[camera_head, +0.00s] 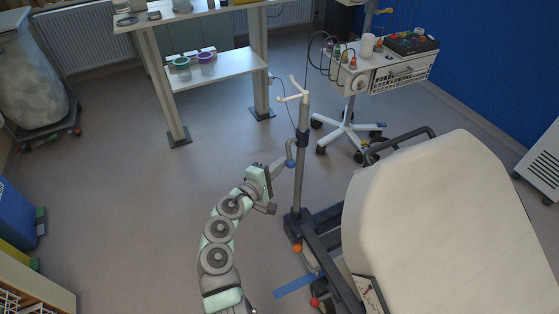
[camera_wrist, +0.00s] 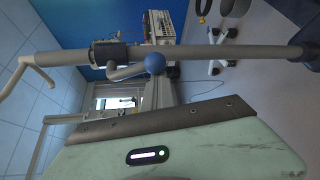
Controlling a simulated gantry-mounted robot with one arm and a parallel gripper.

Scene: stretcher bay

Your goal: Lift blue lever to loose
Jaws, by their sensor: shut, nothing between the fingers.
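The blue lever is a short grey bent arm with a blue ball knob (camera_head: 291,164). It comes off a dark collar (camera_head: 302,138) on the upright grey pole (camera_head: 299,185) beside the stretcher. In the head view the knob hangs below the arm's bend. In the wrist view the pole lies sideways, and the blue knob (camera_wrist: 155,64) is near the middle. My gripper (camera_head: 281,164) is shut and empty, its tips just left of the knob. In the wrist view my gripper's fingers (camera_wrist: 157,90) point at the knob; I cannot tell whether they touch it.
The stretcher with a pale mattress (camera_head: 440,220) fills the right. Its frame carries an orange knob (camera_head: 298,248) and a red knob (camera_head: 315,302). A wheeled equipment cart (camera_head: 390,75) stands behind, and a shelved table (camera_head: 215,68) at the back.

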